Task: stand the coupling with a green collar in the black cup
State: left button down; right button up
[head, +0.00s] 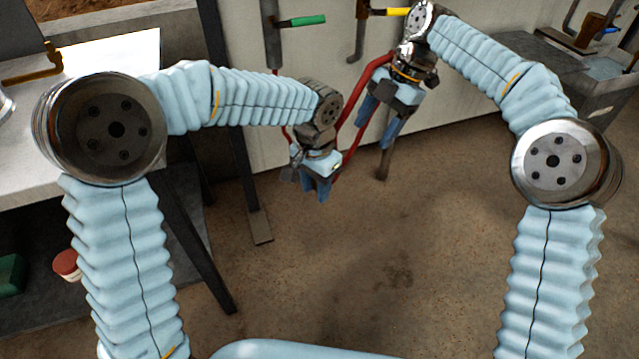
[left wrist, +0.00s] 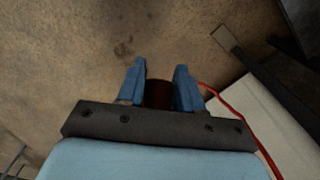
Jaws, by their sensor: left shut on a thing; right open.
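My left gripper (head: 322,194) hangs over open floor in the middle of the head view. In the left wrist view its blue fingers (left wrist: 159,80) are shut on a dark reddish-brown rounded thing (left wrist: 158,94). No green collar shows on it, so I cannot tell whether it is the coupling. I see no black cup in either view.
A pale-topped table (head: 100,55) stands at the left, with a red-and-white round thing (head: 66,264) and a green box (head: 12,274) low beneath it. Pipes with a green handle (head: 305,20) and red hoses are at the back wall. A grey cart (head: 540,60) stands back right. The floor ahead is clear.

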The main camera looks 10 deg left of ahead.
jog(key=s+d+f+m+t+y, duration=0.1)
jog(key=s+d+f+m+y, duration=0.1)
jog(key=d+f+m+y, duration=0.45)
jog(key=s+d+f+m+t+y, duration=0.25)
jog(key=f+m+y, duration=0.35)
jog(key=f, duration=0.4)
pick_arm(q)
jog(key=w+d+f+m, duration=0.4)
jog(key=f+m, duration=0.4)
jog(key=m, duration=0.2)
jog(key=shift+w+f+m, duration=0.2)
jog(key=shift+f+m, duration=0.2)
pick_arm(e)
jog(key=shift+n+g+y, duration=0.35)
jog(key=shift+n+y, duration=0.2)
jog(key=shift+y, duration=0.1)
jog(key=a, duration=0.7)
jog(key=w+a, duration=0.1)
jog(key=a, duration=0.3)
grip_shut()
pick_arm(q)
jog(key=c, duration=0.7)
grip_release()
jog(key=shift+o, duration=0.2)
